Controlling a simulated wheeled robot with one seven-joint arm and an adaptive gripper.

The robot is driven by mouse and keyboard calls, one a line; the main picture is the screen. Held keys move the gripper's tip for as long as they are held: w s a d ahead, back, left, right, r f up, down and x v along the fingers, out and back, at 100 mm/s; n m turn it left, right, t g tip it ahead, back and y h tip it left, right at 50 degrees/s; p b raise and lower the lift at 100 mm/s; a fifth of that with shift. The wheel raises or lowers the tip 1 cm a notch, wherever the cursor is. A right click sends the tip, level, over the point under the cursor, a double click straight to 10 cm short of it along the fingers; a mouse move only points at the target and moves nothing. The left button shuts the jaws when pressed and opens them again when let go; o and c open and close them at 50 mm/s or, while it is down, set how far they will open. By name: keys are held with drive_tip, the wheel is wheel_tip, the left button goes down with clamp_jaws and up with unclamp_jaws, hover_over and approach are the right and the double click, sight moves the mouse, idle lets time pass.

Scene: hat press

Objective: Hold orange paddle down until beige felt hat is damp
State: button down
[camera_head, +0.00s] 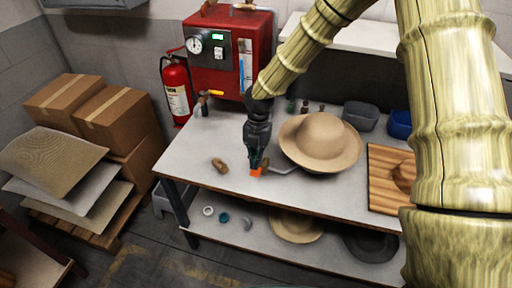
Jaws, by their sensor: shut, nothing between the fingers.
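The beige felt hat (320,142) sits brim down at the middle of the grey work table (205,148). The orange paddle (257,172) lies low at the table's front, on the end of a grey lever (284,170) that runs toward the hat. My gripper (254,167) points down right at the paddle, its fingertips shut with nothing held. The fingertips appear to touch the paddle; the exact contact is too small to tell. What stands under the hat is hidden by its brim. I cannot tell from the felt whether it is damp.
A brown object (220,165) lies left of the paddle. A red boiler (230,55) with gauge stands behind, beside a fire extinguisher (176,90). A grey bin (361,116), a blue bin (400,124) and a wooden board (385,178) are to the right.

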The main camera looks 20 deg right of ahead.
sight(254, 175)
drive_tip(key=shift+s+a+f+p, duration=0.15)
drive_tip(key=shift+f+p, duration=0.15)
drive_tip(key=shift+f, duration=0.6)
drive_tip(key=shift+s+f+p, duration=0.1)
drive_tip(key=shift+f+p, duration=0.2)
drive_tip(key=shift+f, duration=0.6)
drive_tip(key=shift+s+a+f+t+h+b, duration=0.25)
drive_tip(key=shift+f+t+h+b, duration=0.15)
drive_tip(key=shift+f+t+b, duration=0.45)
drive_tip(key=shift+s+a+f+t+h+b, duration=0.1)
drive_tip(key=shift+s+f+t+h+b, duration=0.3)
drive_tip(key=shift+b, duration=0.7)
drive_tip(key=shift+w+f, duration=0.15)
drive_tip(key=shift+w, duration=0.05)
idle(4.1)
